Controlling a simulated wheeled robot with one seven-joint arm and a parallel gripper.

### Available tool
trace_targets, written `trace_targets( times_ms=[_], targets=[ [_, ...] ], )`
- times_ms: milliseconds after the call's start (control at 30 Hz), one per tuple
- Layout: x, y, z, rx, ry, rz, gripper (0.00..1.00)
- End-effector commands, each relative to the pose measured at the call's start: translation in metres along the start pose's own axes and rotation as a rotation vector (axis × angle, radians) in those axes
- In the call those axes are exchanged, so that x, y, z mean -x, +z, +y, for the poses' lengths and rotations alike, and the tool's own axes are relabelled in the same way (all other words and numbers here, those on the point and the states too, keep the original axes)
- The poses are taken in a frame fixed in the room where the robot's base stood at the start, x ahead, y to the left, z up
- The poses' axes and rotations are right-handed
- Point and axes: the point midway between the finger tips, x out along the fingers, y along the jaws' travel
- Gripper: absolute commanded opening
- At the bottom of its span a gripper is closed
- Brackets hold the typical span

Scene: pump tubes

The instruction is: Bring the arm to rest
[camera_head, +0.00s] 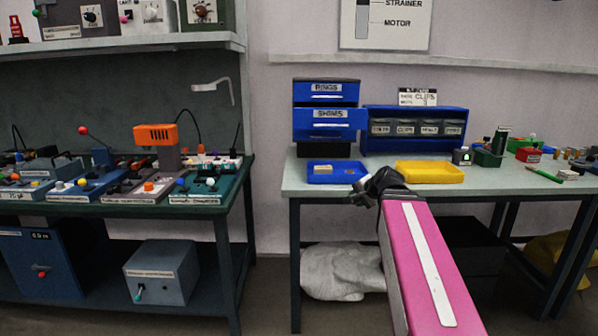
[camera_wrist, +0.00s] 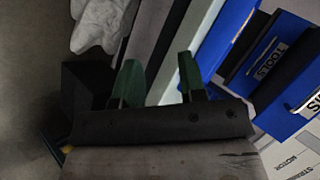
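My arm, with a pink cover, reaches forward from the lower right in the head view. My gripper (camera_head: 364,190) is at the front edge of the right bench (camera_head: 300,186), just right of the blue tray. In the wrist view my gripper (camera_wrist: 159,78) shows two green fingers set apart, with nothing seen between them. The fingertips lie over the bench's front edge in that view; I cannot tell the exact height or whether they touch it.
A blue tray (camera_head: 336,179) and a yellow tray (camera_head: 430,179) lie on the right bench. Behind stand blue drawers (camera_head: 329,134), the SHIMS one jutting out, and a clip rack (camera_head: 414,146). A white bag (camera_head: 338,270) lies below. The left bench (camera_head: 130,211) is crowded.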

Motion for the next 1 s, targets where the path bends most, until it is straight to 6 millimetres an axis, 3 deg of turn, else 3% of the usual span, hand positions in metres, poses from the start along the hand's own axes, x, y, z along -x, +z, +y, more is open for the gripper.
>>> trace_targets(
  times_ms=[200,500,800,1000],
  targets=[
    [-0.046,0.042,0.069,0.181,0.194,-0.11,0.38],
    [-0.087,0.101,0.163,0.438,0.436,-0.3,0.38],
    [-0.102,0.151,0.245,0.666,0.627,-0.507,0.38],
    [-0.103,0.164,0.267,0.733,0.678,-0.573,0.38]
  ],
)
